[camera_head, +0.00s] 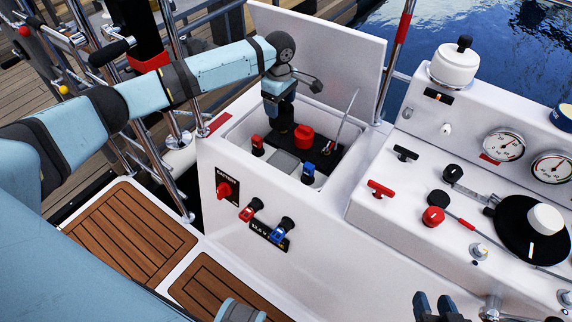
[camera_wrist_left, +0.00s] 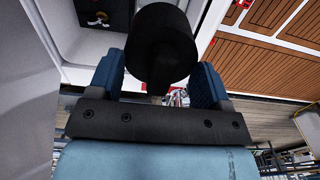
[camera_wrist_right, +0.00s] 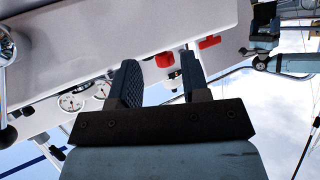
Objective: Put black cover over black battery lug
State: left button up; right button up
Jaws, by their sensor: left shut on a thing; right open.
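My left gripper (camera_head: 285,108) reaches down over the open battery box from behind. In the left wrist view its blue fingers (camera_wrist_left: 157,72) are shut on the black cover (camera_wrist_left: 160,35), a round black cap. In the head view the cover is mostly hidden by the gripper and dark battery. The battery (camera_head: 283,161) sits in the box with a red cap (camera_head: 303,136) on it. I cannot make out the black lug for certain. My right gripper (camera_head: 438,306) is open and empty at the bottom edge; its spread fingers show in the right wrist view (camera_wrist_right: 160,78).
The raised white lid (camera_head: 325,50) stands behind the box. Red and blue switches (camera_head: 278,232) are on the box's front. The console on the right carries gauges (camera_head: 503,145), knobs and levers. Steel rails (camera_head: 160,165) stand close to the left of the box.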

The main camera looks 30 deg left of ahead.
pick_arm(q)
jog(key=shift+s+f, duration=0.1)
notch_tip(320, 180, down, 18)
jog(key=b, duration=0.5)
jog(key=shift+r, duration=0.25)
jog(key=shift+f, duration=0.95)
pick_arm(e)
jog(key=w+a+r+t+y, duration=0.2)
jog(key=a+r+t+y, duration=0.1)
jog(key=r, duration=0.5)
jog(key=shift+a+r+t, duration=0.35)
jog(key=shift+a+t, duration=0.05)
jog(key=shift+t, duration=0.3)
pick_arm(q)
jog(key=shift+f, duration=0.15)
pick_arm(e)
jog(key=shift+w+r, duration=0.1)
